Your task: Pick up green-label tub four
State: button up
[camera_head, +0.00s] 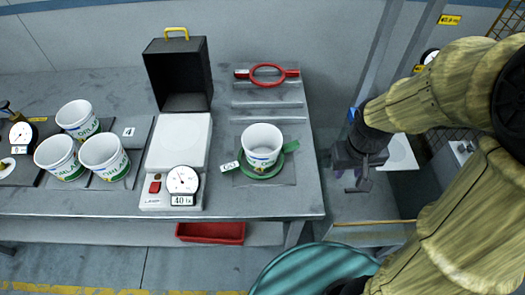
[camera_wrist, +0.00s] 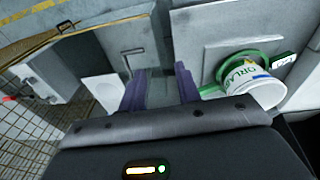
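Three white tubs stand together on a dark mat (camera_head: 137,135) at the left of the bench, near a card marked 4 (camera_head: 129,132): a back tub (camera_head: 76,114), a left tub (camera_head: 55,152) and a right tub (camera_head: 101,151). Green shows on their labels. Another white tub (camera_head: 262,141) with a blue and green label sits in a green ring holder (camera_head: 287,147); it also shows tilted in the wrist view (camera_wrist: 262,91). No number is readable on any tub. My gripper (camera_head: 357,187) is right of the bench, apart from every tub. Its fingers (camera_wrist: 160,87) are spread and empty.
A scale (camera_head: 178,145) with a dial reading about 40 stands mid-bench before an open black box (camera_head: 178,75). A red ring tool (camera_head: 268,74) lies at the back right. A teal drum (camera_head: 300,270) stands at the front. A red bin (camera_head: 210,233) is below the bench.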

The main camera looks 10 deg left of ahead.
jog(key=w+a+f+n+h+b, duration=0.1)
jog(key=a+n+h, duration=0.2)
jog(key=a+n, duration=0.5)
jog(key=w+a+f+n+h, duration=0.2)
jog(key=a+n+h, duration=0.25)
jog(key=a, duration=0.45)
jog(key=s+a+n+t+h, duration=0.1)
jog(key=s+a+n+t, duration=0.1)
jog(key=a, duration=0.3)
jog(key=s+a+r+n+t+h, duration=0.1)
jog(key=s+a+n+t, duration=0.1)
jog(key=a, duration=0.4)
jog(key=s+a+n+t+h+b, duration=0.1)
jog(key=s+a+n+t, duration=0.1)
jog(key=a+n+t, duration=0.1)
jog(key=a+n, duration=0.1)
jog(key=a, duration=0.1)
jog(key=shift+a+r+n, duration=0.15)
jog(key=shift+a+n, duration=0.15)
jog(key=shift+n, duration=0.05)
jog(key=shift+d, duration=0.1)
jog(key=p+x, duration=0.3)
jog(key=x, duration=0.9)
